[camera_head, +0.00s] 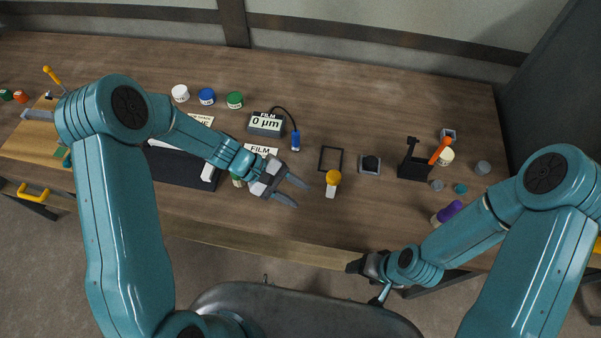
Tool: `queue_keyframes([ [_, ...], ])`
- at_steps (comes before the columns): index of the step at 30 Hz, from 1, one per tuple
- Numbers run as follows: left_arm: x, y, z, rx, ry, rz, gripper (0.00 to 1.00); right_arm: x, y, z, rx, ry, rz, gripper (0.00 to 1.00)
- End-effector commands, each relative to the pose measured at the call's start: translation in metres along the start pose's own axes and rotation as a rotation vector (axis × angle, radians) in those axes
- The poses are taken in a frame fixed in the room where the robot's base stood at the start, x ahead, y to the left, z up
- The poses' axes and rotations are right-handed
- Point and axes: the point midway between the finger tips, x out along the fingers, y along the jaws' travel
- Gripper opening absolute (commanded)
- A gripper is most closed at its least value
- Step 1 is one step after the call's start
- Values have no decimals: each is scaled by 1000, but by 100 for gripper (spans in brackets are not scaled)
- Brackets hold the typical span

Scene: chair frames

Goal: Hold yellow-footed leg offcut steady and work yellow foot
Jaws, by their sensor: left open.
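The yellow-footed leg offcut (331,192) stands or lies on the bench near its front edge, right of centre. Its yellow foot (333,177) is a round cap at the far end of a short pale piece. My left gripper (300,196) is open and empty, with its two fingers pointing right towards the offcut. A small gap separates the fingertips from it. My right gripper (357,266) is low, at the bench's front edge, apart from the offcut. Its fingers are dark and small, so I cannot tell whether they are open.
A black rectangular frame (331,159) lies just behind the offcut. A grey block (369,164) sits to its right, and a black holder (414,168) with an orange-handled tool farther right. A film gauge (266,124) with a blue probe (295,141) is behind left. A dark chair seat (300,310) is in front.

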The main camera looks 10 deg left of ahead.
Motion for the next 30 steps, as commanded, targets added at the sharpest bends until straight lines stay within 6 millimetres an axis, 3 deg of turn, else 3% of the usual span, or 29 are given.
queue_keyframes([
  [6,5,24,-27,-469,-37,54,44,1,0,0,0,0,0,68],
  [12,7,35,-39,-710,-66,74,44,1,0,0,0,0,0,68],
  [19,18,39,-40,-762,-74,74,44,1,0,0,0,0,0,68],
  [30,68,43,-38,-760,-72,73,44,1,0,0,0,0,0,68],
])
